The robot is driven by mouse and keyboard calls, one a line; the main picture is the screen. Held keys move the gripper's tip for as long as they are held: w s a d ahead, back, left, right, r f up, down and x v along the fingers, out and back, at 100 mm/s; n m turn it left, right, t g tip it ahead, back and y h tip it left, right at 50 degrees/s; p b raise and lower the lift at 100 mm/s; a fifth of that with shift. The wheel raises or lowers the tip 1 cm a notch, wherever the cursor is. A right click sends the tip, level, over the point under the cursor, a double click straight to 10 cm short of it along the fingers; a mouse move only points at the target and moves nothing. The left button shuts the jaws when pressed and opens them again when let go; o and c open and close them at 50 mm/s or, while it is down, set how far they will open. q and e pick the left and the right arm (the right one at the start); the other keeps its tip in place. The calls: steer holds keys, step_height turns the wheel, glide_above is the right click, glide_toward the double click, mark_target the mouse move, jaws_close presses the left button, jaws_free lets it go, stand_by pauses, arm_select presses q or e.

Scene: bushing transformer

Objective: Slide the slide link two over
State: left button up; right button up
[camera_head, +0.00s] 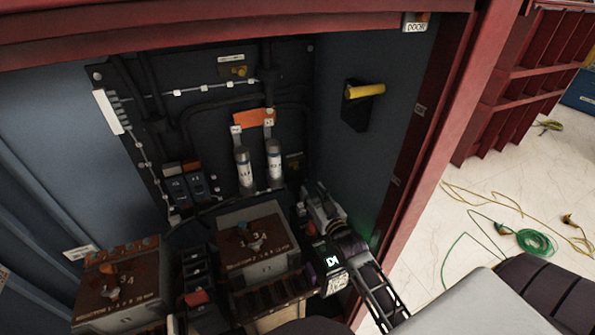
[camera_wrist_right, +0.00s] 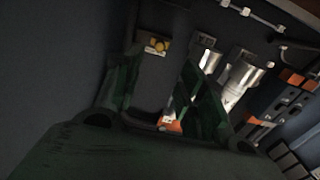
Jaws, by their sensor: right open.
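No part can be clearly read as slide link two. Two brown-topped terminal blocks with numbers stand low in the cabinet: one in the middle (camera_head: 265,240) and one at left (camera_head: 120,285). My right gripper (camera_head: 320,200) is just right of the middle block, inside the cabinet, with its fingers pointing toward the back. In the wrist view its dark fingers are apart with nothing held between them. An orange piece (camera_wrist_right: 170,124) shows beyond the gap, and I cannot tell whether the fingers touch anything. My left gripper is not in view.
Two silver cylinders (camera_head: 259,165) stand behind the blocks under an orange plate (camera_head: 253,118). A yellow handle (camera_head: 365,90) sticks out from the right wall. The red door frame (camera_head: 430,120) is close to my right arm.

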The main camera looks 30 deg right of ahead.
mark_target(297, 169)
steer(key=shift+w+d+p, duration=0.2)
steer(key=shift+w+p, duration=0.05)
steer(key=shift+w, duration=3.05)
steer(key=shift+w+d+p, duration=0.2)
steer(key=shift+w+p, duration=0.05)
steer(key=shift+w, duration=3.05)
jaws_close()
